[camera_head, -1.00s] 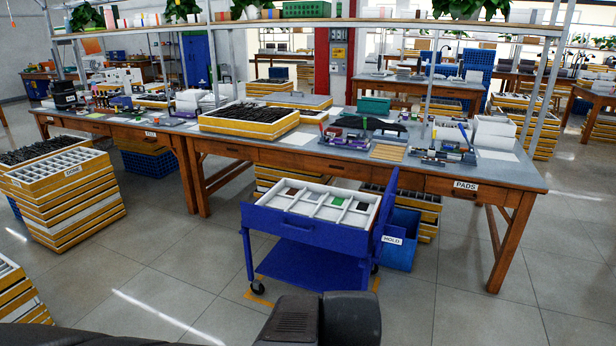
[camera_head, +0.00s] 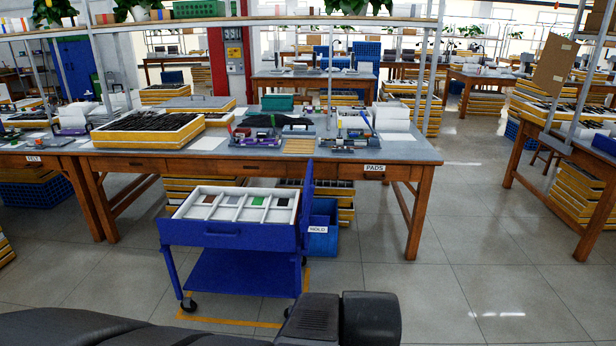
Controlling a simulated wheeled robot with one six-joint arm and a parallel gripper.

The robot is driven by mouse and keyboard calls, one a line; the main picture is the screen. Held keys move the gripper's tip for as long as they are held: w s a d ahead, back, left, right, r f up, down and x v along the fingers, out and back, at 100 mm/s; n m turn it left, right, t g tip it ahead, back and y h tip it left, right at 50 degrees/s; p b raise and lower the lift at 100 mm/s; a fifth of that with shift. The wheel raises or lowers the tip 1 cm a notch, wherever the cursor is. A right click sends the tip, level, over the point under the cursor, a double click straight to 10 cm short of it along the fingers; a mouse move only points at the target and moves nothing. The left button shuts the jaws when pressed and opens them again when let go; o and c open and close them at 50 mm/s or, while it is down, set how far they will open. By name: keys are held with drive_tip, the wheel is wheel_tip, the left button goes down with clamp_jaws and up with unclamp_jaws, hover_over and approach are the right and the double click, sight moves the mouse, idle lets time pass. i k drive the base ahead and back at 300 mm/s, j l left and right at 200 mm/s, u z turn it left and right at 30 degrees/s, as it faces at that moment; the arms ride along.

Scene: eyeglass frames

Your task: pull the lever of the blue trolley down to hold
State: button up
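The blue trolley (camera_head: 222,236) stands on the floor in front of the long workbench, left of the picture's middle. A white tray with compartments (camera_head: 177,212) sits on its top, with several small coloured pieces in it. A blue lever (camera_head: 308,198) stands upright at the trolley's right side. A white "HOLD" label (camera_head: 318,229) is beside it, low on the right. Dark parts of my own arm show at the bottom edge. My gripper's fingers cannot be made out, and nothing of mine touches the trolley.
The long wooden workbench (camera_head: 420,152) with a "PADS" label is behind the trolley. A blue bin (camera_head: 323,241) stands right of the trolley. Yellow floor tape (camera_head: 240,322) runs around it. The floor (camera_head: 450,285) to the right is clear, up to another bench (camera_head: 548,140).

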sight(304, 222)
drive_tip(key=i+l, duration=0.85)
drive_tip(key=i, duration=0.15)
drive_tip(key=l+z, duration=0.05)
